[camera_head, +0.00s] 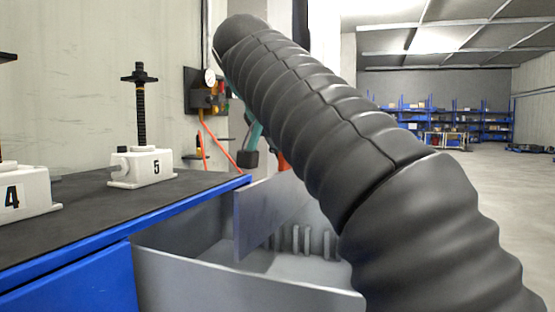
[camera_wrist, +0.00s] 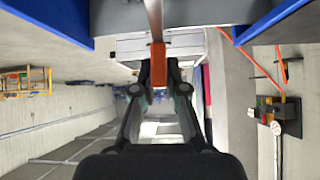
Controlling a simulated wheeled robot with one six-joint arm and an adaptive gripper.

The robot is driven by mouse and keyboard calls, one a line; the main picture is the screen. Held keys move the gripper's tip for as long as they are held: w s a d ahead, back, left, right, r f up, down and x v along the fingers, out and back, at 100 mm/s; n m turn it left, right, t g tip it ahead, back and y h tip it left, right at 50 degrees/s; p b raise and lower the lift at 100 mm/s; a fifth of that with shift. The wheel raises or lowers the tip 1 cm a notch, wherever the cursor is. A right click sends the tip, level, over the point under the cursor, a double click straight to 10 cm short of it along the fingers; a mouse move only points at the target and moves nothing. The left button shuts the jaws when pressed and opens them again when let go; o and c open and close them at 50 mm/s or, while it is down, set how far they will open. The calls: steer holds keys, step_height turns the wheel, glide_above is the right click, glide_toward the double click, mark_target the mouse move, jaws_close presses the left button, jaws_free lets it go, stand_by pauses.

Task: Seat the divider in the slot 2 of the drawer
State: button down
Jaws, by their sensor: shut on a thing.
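The divider (camera_head: 262,218) is a thin grey plate, upright in the open grey drawer (camera_head: 240,287) in the head view. Its orange grip (camera_wrist: 158,66) is between my gripper's fingers (camera_wrist: 159,88) in the wrist view, with the plate's edge (camera_wrist: 153,18) beyond it. My gripper is shut on this grip; in the head view my dark arm hides most of it. Several upright ribs (camera_head: 307,241) line the drawer's inner wall, right of the plate. Slot numbers do not show. I cannot tell whether the plate's lower edge touches the floor or sits between ribs.
A dark-topped blue bench (camera_head: 75,210) stands left of the drawer. It carries white screw jacks marked 4 (camera_head: 22,192) and 5 (camera_head: 143,167). A wall panel with a gauge and red cables (camera_head: 205,92) is behind. Open floor (camera_head: 505,190) lies to the right.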

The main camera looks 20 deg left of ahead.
steer(key=shift+s+a+f+n, duration=0.15)
steer(key=shift+a+f+n, duration=0.2)
steer(key=shift+a, duration=0.3)
steer(key=shift+f, duration=0.15)
